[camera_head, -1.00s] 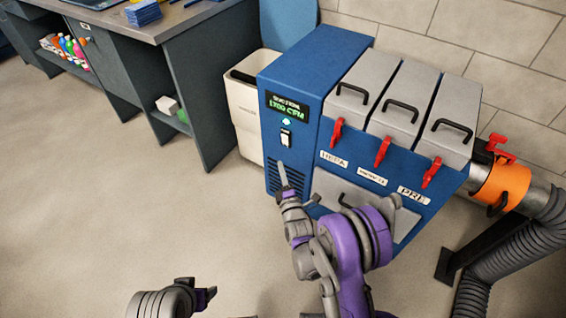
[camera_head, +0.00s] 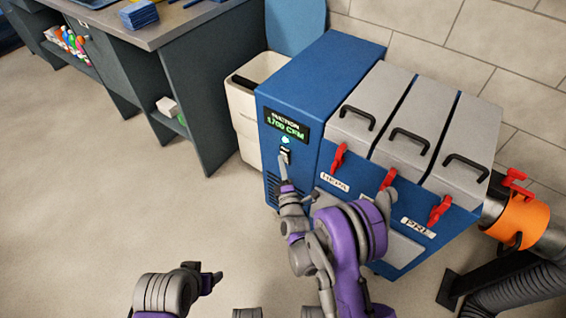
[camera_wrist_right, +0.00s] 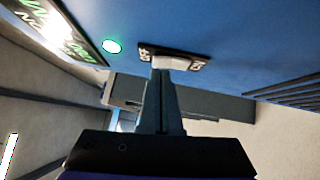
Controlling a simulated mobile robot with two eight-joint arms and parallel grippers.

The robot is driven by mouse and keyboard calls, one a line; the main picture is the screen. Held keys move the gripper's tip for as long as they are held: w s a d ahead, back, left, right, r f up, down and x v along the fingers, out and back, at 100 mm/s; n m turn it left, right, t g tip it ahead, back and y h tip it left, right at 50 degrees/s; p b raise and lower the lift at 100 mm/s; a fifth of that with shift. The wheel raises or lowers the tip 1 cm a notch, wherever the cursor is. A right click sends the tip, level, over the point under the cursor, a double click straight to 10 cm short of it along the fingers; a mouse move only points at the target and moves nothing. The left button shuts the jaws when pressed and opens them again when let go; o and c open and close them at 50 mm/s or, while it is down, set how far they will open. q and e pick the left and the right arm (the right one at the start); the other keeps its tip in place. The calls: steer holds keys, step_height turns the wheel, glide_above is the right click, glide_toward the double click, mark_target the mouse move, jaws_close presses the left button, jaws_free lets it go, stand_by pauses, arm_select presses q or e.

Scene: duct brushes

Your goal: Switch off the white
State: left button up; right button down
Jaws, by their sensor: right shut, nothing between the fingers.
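The white switch (camera_head: 285,155) sits on a dark plate on the front of the blue suction machine (camera_head: 308,90). It is below a round green light (camera_head: 285,140) and a display with green digits (camera_head: 288,125). My right gripper (camera_head: 283,160) is shut and empty, with its tips at the lower part of the switch. In the right wrist view the white switch (camera_wrist_right: 172,62) lies right at the fingertips (camera_wrist_right: 163,72); I cannot tell whether they touch. My left gripper (camera_head: 213,281) is low in the head view, away from the machine; its jaw state is unclear.
Three grey lids with black handles (camera_head: 408,145) and red latches (camera_head: 388,179) are on the machine's right. An orange collar (camera_head: 522,220) joins a grey hose (camera_head: 520,290). A white bin (camera_head: 243,110) and workbench (camera_head: 190,55) stand left. The floor in front is clear.

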arm_select(q)
steer(key=shift+r, duration=0.1)
arm_select(e)
steer(key=shift+r, duration=0.1)
arm_select(q)
steer(key=shift+r+p, duration=0.25)
steer(key=shift+p, duration=0.05)
arm_select(e)
steer(key=shift+w+d, duration=0.15)
steer(key=shift+w, duration=0.1)
arm_select(q)
steer(key=shift+s+a, duration=0.15)
